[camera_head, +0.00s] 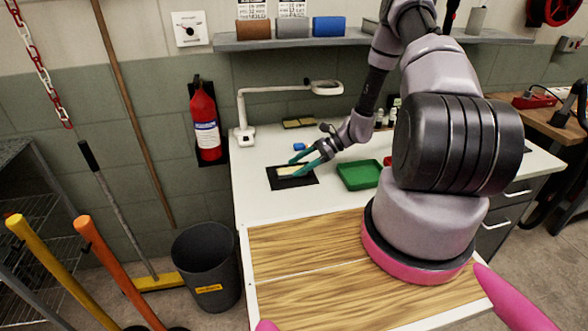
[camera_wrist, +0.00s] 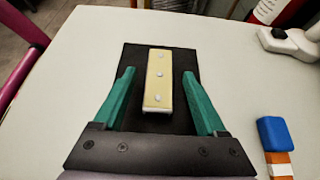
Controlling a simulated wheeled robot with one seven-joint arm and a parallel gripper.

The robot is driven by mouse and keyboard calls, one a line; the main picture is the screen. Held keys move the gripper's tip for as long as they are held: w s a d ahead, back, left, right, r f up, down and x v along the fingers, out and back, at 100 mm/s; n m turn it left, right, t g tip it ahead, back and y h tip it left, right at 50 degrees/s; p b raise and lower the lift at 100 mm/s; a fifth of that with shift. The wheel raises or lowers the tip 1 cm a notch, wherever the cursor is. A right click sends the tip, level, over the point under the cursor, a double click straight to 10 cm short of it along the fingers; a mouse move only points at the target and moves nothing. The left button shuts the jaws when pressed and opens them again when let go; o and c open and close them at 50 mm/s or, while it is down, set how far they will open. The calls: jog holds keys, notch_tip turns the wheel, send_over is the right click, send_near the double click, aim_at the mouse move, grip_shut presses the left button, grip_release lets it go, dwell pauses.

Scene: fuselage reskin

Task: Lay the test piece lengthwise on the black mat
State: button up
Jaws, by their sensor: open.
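The test piece is a pale yellow bar (camera_wrist: 158,75) with a row of small white spots. It lies on the black mat (camera_wrist: 132,58), its long side along the mat's long side in the wrist view. In the head view the bar (camera_head: 291,170) and the mat (camera_head: 281,184) are on the white worktop. My gripper (camera_wrist: 158,85) is open, its two teal fingers apart on either side of the bar with gaps between. It also shows in the head view (camera_head: 296,165) over the mat.
A green tray (camera_head: 359,175) stands right of the mat. A blue block with an orange part (camera_wrist: 275,140) lies beside the mat. A white lamp (camera_head: 244,134) stands behind at left. The worktop left of the mat is clear.

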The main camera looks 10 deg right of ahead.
jog(key=v, duration=1)
jog(key=shift+r, duration=0.1)
jog(key=s+a+r+n+h, duration=0.1)
jog(key=s+r+n+h, duration=0.15)
jog(key=r, duration=0.65)
jog(key=s+a+r+n+h, duration=0.1)
jog(key=r+n+h, duration=0.15)
jog(key=r, duration=0.75)
jog(key=s+a+r+n+h, duration=0.1)
jog(key=s+r+n, duration=0.15)
jog(key=r, duration=0.65)
jog(key=s+a+r+n+t+h, duration=0.1)
jog(key=s+r+n+t+h, duration=0.3)
jog(key=s+r, duration=1.1)
jog(key=s+n+t, duration=0.1)
jog(key=n+t, duration=0.1)
jog(key=t, duration=0.1)
jog(key=shift+s+a+r, duration=0.2)
jog(key=shift+a+r, duration=0.15)
